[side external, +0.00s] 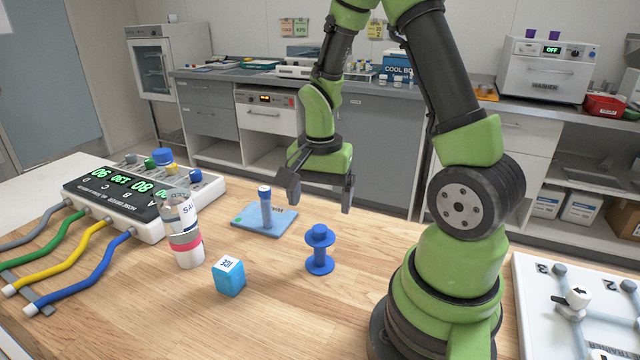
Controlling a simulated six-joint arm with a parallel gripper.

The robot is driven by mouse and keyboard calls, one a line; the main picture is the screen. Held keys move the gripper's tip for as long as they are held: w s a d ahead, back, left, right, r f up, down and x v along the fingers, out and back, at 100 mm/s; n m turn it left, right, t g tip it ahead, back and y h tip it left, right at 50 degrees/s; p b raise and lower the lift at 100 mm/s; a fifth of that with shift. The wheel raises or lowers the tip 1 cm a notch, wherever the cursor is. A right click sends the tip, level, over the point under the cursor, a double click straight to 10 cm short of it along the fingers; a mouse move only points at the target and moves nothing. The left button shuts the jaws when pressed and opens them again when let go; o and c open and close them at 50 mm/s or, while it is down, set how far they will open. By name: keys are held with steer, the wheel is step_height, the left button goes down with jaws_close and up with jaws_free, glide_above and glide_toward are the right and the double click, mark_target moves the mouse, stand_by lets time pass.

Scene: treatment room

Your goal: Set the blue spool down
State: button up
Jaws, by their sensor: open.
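The blue spool (319,252) stands upright on the wooden table, in front of my arm's base and to its left. Nothing holds it. My gripper (320,201) is open and empty. In the picture it shows above the spool, with its two dark fingers spread and pointing down. The fingers appear apart from the spool.
A blue pad (246,219) with an upright blue-capped tube (265,207) is behind the spool. A blue cube (229,277) and a bottle (186,245) stand left. A hose-fitted device (125,208) is further left; a white valve board (535,300) is at right. The front table is clear.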

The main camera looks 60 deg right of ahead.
step_height(320, 180, up, 3)
steer(key=shift+f, duration=0.15)
steer(key=s+a+r+n+t+y, duration=0.1)
steer(key=s+a+r+n+t, duration=0.2)
steer(key=a+r+n, duration=0.3)
steer(key=s+a+r+n+t+y, duration=0.1)
steer(key=s+a+r+n+t, duration=0.3)
steer(key=r, duration=0.5)
steer(key=a+n, duration=0.2)
steer(key=a, duration=0.1)
steer(key=shift+s, duration=0.35)
steer(key=shift+d, duration=0.1)
